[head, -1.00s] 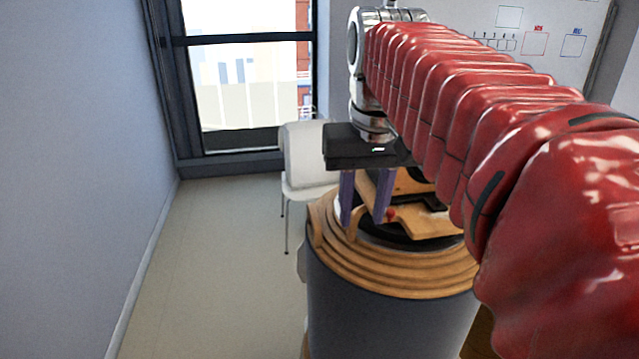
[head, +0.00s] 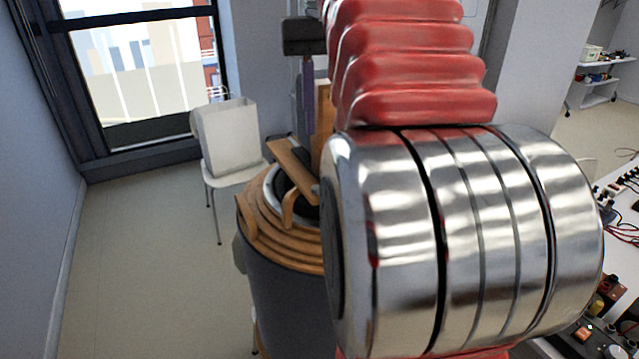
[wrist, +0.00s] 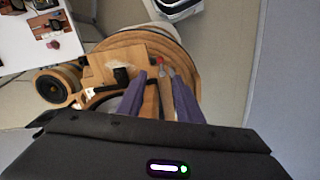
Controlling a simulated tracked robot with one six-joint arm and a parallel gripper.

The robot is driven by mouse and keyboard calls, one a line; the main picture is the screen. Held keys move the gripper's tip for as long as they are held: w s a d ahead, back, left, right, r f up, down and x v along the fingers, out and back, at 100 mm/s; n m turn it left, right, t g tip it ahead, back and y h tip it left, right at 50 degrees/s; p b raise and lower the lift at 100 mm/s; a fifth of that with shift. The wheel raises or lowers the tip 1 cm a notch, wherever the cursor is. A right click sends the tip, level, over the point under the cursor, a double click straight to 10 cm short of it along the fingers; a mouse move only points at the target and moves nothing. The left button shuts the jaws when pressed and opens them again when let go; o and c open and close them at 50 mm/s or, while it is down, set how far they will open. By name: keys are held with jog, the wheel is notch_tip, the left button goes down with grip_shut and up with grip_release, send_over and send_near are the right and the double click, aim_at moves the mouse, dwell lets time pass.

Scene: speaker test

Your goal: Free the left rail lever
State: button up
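The speaker (head: 285,290) is a dark cylinder with stepped wooden rings on top. A tilted wooden bar (head: 290,168) lies across its opening, with a curved wooden hook (head: 289,208) beside it. Which part is the left rail lever I cannot tell. In the wrist view a flat wooden plate (wrist: 108,70) and a red ball (wrist: 158,60) show on the speaker (wrist: 183,62). My gripper (wrist: 160,76) has its two purple fingers apart over the top, with a narrow wooden strip visible between them. In the head view its fingers (head: 304,95) are above the rings, partly hidden by my arm.
A white chair (head: 228,150) stands behind the speaker near the window. At right is a white table (head: 622,225) with cables and small parts. Floor is free at left. Another round wooden speaker part (wrist: 52,88) shows in the wrist view.

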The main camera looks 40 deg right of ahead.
jog(key=shift+f, duration=0.1)
jog(key=shift+f, duration=6.8)
grip_shut()
